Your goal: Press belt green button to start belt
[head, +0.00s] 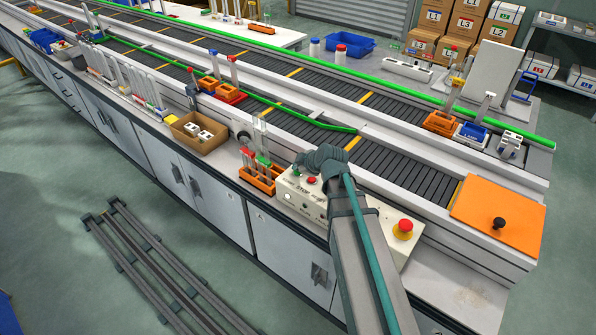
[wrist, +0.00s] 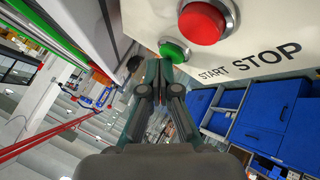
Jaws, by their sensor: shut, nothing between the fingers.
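The control box (head: 333,208) is cream-coloured and stands at the front edge of the bench beside the belt. Its green button (head: 296,172) shows at its left end, and it also shows large in the wrist view (wrist: 175,51), above the word START. A red button (wrist: 203,22) sits beside it above the word STOP, and it shows in the head view too (head: 311,180). My gripper (wrist: 160,72) is shut and empty. Its fingertips are close to the green button in the wrist view; I cannot tell whether they touch it. In the head view my gripper (head: 308,160) is over the box's left end.
A large red emergency button (head: 403,229) is on the box's right end. An orange rack with tubes (head: 259,178) stands just left of the box. The dark roller belt (head: 390,160) runs behind, with an orange plate (head: 498,214) at right. A cardboard box (head: 199,135) is further left.

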